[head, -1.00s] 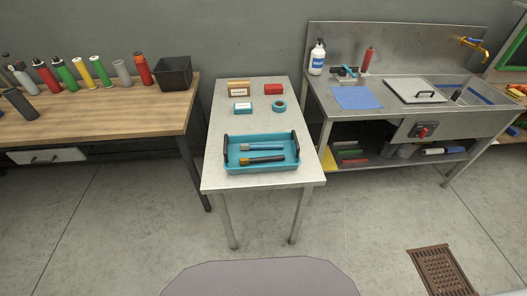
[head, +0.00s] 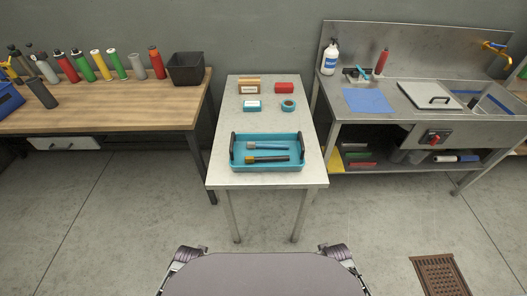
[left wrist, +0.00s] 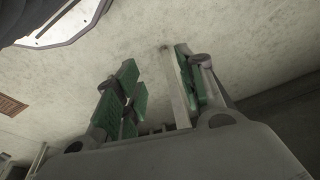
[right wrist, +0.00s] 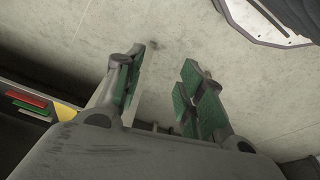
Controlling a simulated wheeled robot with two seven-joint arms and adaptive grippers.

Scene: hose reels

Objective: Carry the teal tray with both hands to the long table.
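The teal tray (head: 266,167) sits near the front edge of a narrow light-topped table (head: 226,176) in the head view. It has a black handle at its left end and another at its right end. Two brush-like tools with dark and blue handles lie in it. My left gripper (left wrist: 153,82) shows in the left wrist view with its green-padded fingers apart and nothing between them. My right gripper (right wrist: 160,78) shows in the right wrist view, also with fingers apart and empty. Neither gripper's fingers show in the head view, and both are away from the tray.
A wooden workbench (head: 120,112) with several bottles and a black bin (head: 186,69) stands at the left. A steel sink bench (head: 410,120) stands at the right. Small boxes and a teal tape roll (head: 288,105) lie behind the tray. The floor before the table is clear.

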